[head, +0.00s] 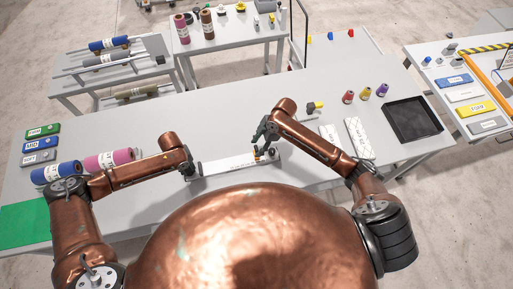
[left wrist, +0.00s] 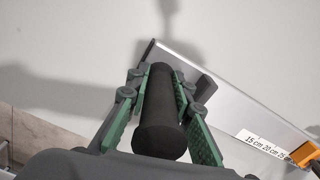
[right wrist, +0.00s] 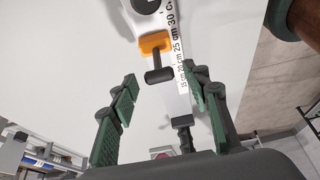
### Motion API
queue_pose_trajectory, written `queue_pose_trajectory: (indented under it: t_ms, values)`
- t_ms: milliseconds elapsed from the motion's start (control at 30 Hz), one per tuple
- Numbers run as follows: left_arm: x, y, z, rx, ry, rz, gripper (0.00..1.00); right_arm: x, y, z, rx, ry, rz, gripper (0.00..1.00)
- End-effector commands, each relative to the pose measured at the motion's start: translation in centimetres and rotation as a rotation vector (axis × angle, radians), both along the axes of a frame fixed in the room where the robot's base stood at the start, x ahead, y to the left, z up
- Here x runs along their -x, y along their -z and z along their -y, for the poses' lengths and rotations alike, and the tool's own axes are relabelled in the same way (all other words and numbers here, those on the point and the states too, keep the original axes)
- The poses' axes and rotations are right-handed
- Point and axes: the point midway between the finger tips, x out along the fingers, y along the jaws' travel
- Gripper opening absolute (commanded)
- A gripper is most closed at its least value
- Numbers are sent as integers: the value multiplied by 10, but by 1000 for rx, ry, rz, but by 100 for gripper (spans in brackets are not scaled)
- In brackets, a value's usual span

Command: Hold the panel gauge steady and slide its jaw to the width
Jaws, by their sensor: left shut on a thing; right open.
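The panel gauge (head: 228,164) is a long pale bar lying on the table, with a printed centimetre scale (right wrist: 179,50). My left gripper (head: 188,171) is shut on the black cylindrical handle (left wrist: 158,120) at the bar's left end. The orange jaw (left wrist: 306,153) sits on the bar towards its right end, near the 25 cm print. In the right wrist view the orange jaw (right wrist: 153,43) carries a black knob (right wrist: 159,75). My right gripper (right wrist: 165,88) is open, its fingers apart on either side of the knob and bar, touching neither as far as I can tell.
Blue and pink fabric rolls (head: 108,160) lie left of the gauge. White packs (head: 360,138), thread spools (head: 365,93) and a black tray (head: 412,120) are to the right. A yellow-topped piece (head: 315,106) stands behind my right gripper. The back middle of the table is clear.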

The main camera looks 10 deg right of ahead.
Motion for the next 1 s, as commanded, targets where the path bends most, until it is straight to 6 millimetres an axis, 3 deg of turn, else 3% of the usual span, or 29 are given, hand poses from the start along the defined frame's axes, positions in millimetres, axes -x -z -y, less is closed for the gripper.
queue_pose_trajectory:
  t_ms: [300, 500, 1000]
  values:
    - [5, 5, -2, -5, -1, -10, 0, 0, -61, 27, 2, -1, 4, 44]
    - [5, 5, -2, -5, -2, -10, 0, 1, -87, 37, 1, 0, 2, 44]
    - [5, 5, -2, -5, -2, -10, 0, 2, -95, 40, 0, 0, 1, 44]
